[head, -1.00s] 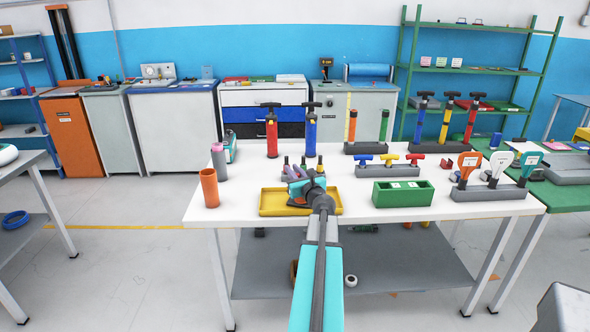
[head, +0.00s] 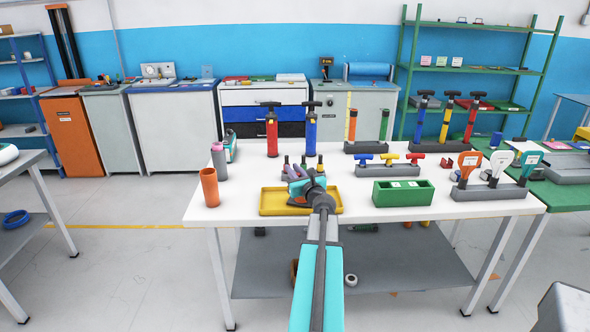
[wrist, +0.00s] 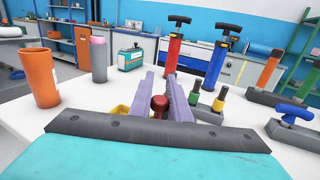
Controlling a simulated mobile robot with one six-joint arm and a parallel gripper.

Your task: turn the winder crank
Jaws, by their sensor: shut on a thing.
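My gripper (wrist: 160,78) reaches over the yellow tray (head: 270,207) at the front of the white table. Its two pale purple fingers are closed about a dark red knob (wrist: 159,104), which shows between them in the wrist view. I take this knob to be the grip of the winder crank; the winder body and the crank arm are hidden under my gripper and wrist. In the head view my gripper (head: 298,174) covers most of what stands on the tray. The tray's yellow edge (wrist: 121,110) also shows beside the left finger.
Red (head: 271,134) and blue (head: 311,133) pumps stand behind. A small rack with green and yellow fittings (wrist: 219,100) is close to the right finger. A green box (head: 403,194) lies right.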

